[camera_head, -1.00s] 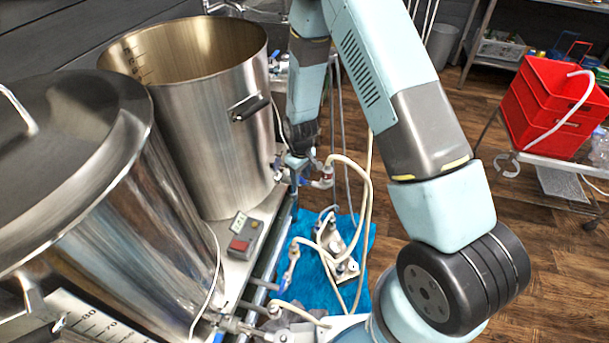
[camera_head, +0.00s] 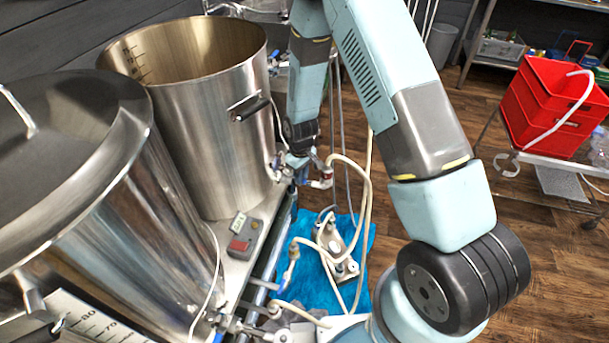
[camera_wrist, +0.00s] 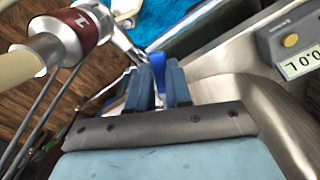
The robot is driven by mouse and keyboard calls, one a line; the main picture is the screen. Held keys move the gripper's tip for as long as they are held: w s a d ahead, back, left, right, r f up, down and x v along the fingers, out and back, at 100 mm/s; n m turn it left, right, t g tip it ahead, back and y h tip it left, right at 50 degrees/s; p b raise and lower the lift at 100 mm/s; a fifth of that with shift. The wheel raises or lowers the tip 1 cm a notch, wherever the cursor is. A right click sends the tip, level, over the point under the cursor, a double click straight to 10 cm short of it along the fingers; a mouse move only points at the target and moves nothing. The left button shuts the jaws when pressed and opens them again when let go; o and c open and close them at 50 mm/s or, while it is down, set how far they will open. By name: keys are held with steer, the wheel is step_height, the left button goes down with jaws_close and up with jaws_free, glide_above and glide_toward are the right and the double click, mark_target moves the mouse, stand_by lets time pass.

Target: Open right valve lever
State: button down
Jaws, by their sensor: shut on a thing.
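My gripper (camera_head: 297,161) is at the valve fittings low on the open steel kettle (camera_head: 205,130), at the kettle's right side. In the wrist view my gripper (camera_wrist: 158,85) has its two dark fingers closed on the blue valve lever (camera_wrist: 159,63), whose upper end shows between them. The rest of the lever is hidden by the fingers. A red and silver hose coupling (camera_wrist: 84,27) with a pale hose is to the left of the fingers; the coupling also shows in the head view (camera_head: 327,178). The valve body is mostly hidden behind my gripper in the head view.
A lidded kettle (camera_head: 110,200) stands in front of the open one. A grey controller (camera_head: 243,236) sits on the metal stand. Pale hoses (camera_head: 366,200) loop beside the gripper above a pump (camera_head: 337,245) on a blue towel (camera_head: 320,285). Red crates (camera_head: 548,105) stand at the right.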

steer(key=shift+w+d+n, duration=0.2)
steer(key=shift+w+n, duration=0.2)
steer(key=shift+n, duration=0.5)
steer(key=shift+w+d+n, duration=0.25)
steer(key=shift+w+n, duration=0.15)
steer(key=shift+n, duration=0.5)
steer(key=shift+w+d+n, duration=0.2)
steer(key=shift+w+n, duration=0.2)
steer(key=shift+n, duration=0.5)
steer(key=c, duration=1.4)
jaws_free()
steer(key=o, duration=0.4)
steer(key=shift+c, duration=0.2)
steer(key=shift+d, duration=0.1)
steer(key=shift+w+r, duration=0.1)
step_height(320, 180, up, 14)
steer(key=shift+f, duration=0.25)
